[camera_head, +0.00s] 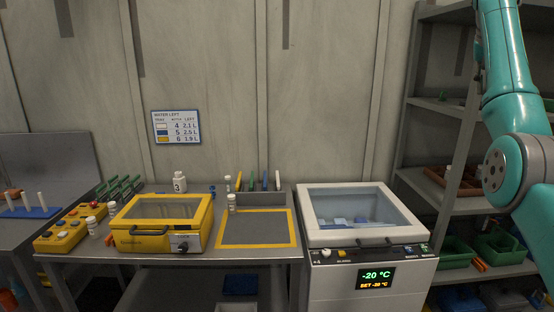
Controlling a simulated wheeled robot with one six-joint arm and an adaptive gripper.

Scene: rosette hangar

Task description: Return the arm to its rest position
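My teal and grey arm (508,90) comes in at the upper right of the head view. It hangs in front of the shelf unit, with a large round grey joint low on it. The arm runs out of the picture at the top and at the right edge. My gripper is outside the view, so whether it is open or shut does not show. Nothing on the bench or freezer is touched by the visible part of the arm.
A bench holds a yellow lidded box (125,240), a grey mat with yellow border (291,242) and a white bottle (179,183). A chest freezer (312,238) reading -20 °C stands beside it. A grey shelf unit (436,106) with green bins (499,247) is behind my arm.

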